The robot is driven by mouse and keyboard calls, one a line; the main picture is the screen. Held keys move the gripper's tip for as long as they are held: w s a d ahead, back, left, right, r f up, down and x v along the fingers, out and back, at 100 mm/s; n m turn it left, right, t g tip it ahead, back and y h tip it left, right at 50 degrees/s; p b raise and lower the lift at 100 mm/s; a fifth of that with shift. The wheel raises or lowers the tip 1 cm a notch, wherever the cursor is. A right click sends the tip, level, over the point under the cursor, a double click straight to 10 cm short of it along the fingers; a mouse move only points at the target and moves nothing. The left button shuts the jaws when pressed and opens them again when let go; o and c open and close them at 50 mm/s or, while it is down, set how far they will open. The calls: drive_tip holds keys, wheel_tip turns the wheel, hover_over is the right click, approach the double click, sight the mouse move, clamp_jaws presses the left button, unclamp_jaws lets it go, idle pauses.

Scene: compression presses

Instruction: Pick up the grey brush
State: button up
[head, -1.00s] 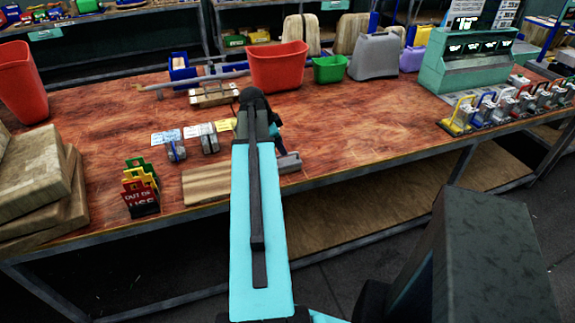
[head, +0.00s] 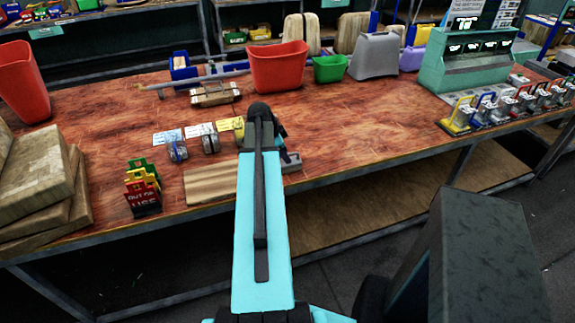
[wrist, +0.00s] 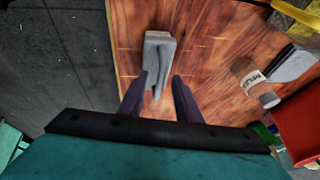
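The grey brush (wrist: 159,48) lies on the wooden tabletop near its edge in the wrist view. Its broad block is at the far end, and a narrow handle points back toward my gripper (wrist: 160,82). My gripper is open, with one dark purple finger on each side of the handle's end and gaps visible. I cannot tell the height of the fingers above the table. In the head view a part of the grey brush (head: 292,163) shows at the table's front edge, just right of my arm. My arm hides most of the gripper there.
A striped wooden board (head: 209,184) lies left of my arm. Small tagged clamps (head: 178,151) stand behind it, with out-of-use signs (head: 143,190) further left. A red bin (head: 277,67) stands at the back.

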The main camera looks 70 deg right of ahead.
drive_tip(key=shift+c, duration=0.3)
clamp_jaws()
drive_tip(key=shift+r, duration=0.15)
drive_tip(key=shift+r+b, duration=0.85)
drive_tip(key=shift+r, duration=0.7)
drive_tip(key=w+a+r+b, duration=0.1)
drive_tip(key=w+a+b, duration=0.3)
drive_tip(key=a, duration=1)
drive_tip(key=shift+w+a+r, duration=0.25)
drive_tip(key=shift+w+r, duration=0.1)
drive_tip(key=shift+w, duration=1.05)
drive_tip(key=c, duration=0.7)
unclamp_jaws()
drive_tip(key=shift+w, duration=0.15)
clamp_jaws()
